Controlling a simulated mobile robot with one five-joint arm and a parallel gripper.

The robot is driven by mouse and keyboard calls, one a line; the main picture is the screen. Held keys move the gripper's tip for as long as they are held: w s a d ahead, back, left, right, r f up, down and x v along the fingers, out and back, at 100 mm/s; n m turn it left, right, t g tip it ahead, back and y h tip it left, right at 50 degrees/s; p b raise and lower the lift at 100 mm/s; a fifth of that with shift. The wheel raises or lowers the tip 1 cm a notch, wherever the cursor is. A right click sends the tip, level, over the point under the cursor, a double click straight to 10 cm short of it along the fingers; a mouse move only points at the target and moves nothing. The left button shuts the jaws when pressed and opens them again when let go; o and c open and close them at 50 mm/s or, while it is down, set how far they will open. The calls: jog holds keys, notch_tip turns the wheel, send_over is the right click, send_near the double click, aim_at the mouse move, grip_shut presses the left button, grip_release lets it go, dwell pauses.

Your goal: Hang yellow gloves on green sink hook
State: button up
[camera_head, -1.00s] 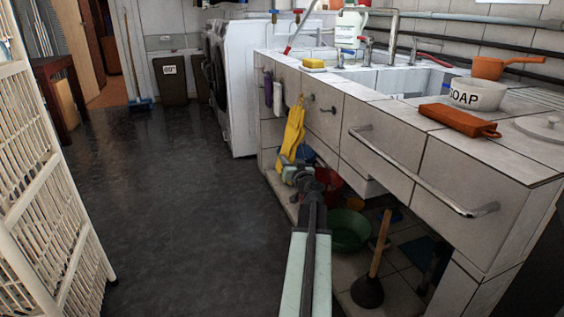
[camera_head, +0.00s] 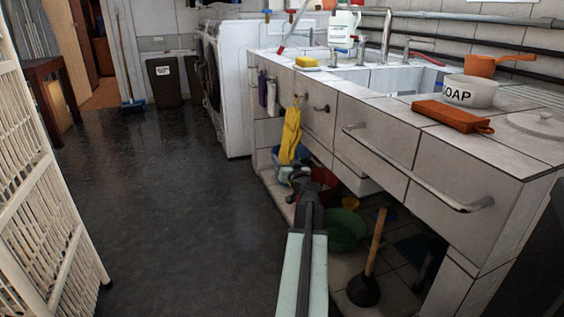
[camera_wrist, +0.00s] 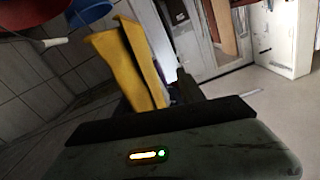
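The yellow gloves (camera_head: 291,135) hang down against the tiled front of the sink counter in the head view. Their upper end is by a small dark hook (camera_head: 304,97); its green colour does not show, and I cannot tell whether they are on it. My gripper (camera_head: 291,174) is at or just below the gloves' lower end. In the wrist view, the gloves (camera_wrist: 128,65) stretch from upper left to behind the dark edge of my gripper. The fingertips are not clear, so I cannot tell whether they hold the gloves.
Purple and grey items (camera_head: 267,92) hang left of the gloves. A metal towel bar (camera_head: 415,175) juts from the counter front. Under the counter are a green basin (camera_head: 345,230), a red bucket (camera_head: 322,186) and a plunger (camera_head: 365,289). A white rack (camera_head: 45,190) stands left; the floor between is clear.

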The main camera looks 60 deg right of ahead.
jog(key=v, duration=0.8)
jog(key=shift+w, duration=0.1)
